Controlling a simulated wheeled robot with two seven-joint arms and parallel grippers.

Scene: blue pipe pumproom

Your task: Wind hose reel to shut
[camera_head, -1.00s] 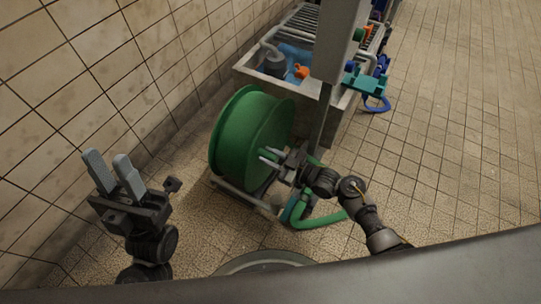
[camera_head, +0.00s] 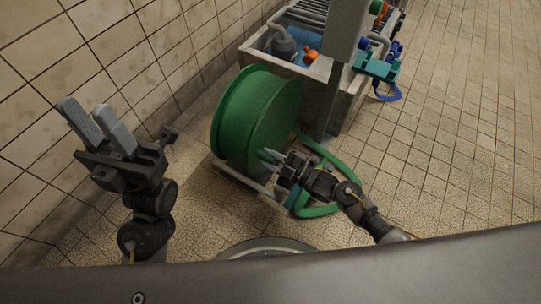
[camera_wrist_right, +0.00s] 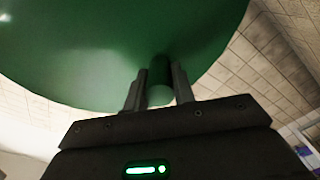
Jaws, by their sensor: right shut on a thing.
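The green hose reel (camera_head: 250,115) stands on a low frame on the tiled floor, its round side turned toward my right arm. My right gripper (camera_head: 272,156) is at the lower right part of the reel's face. In the right wrist view, the green reel disc (camera_wrist_right: 120,50) fills the top, and my right gripper's fingers (camera_wrist_right: 159,92) are shut on a green crank handle (camera_wrist_right: 160,78). A green hose (camera_head: 335,165) loops on the floor to the right of the reel. My left gripper (camera_head: 92,125) is open and empty, raised near the left wall, away from the reel.
Behind the reel stands a grey trough (camera_head: 300,62) holding an orange item (camera_head: 311,55) and a grey item. A grey post (camera_head: 332,100) rises beside it. A teal item (camera_head: 377,67) and blue hose are at its right. The tiled floor (camera_head: 460,140) at right is clear.

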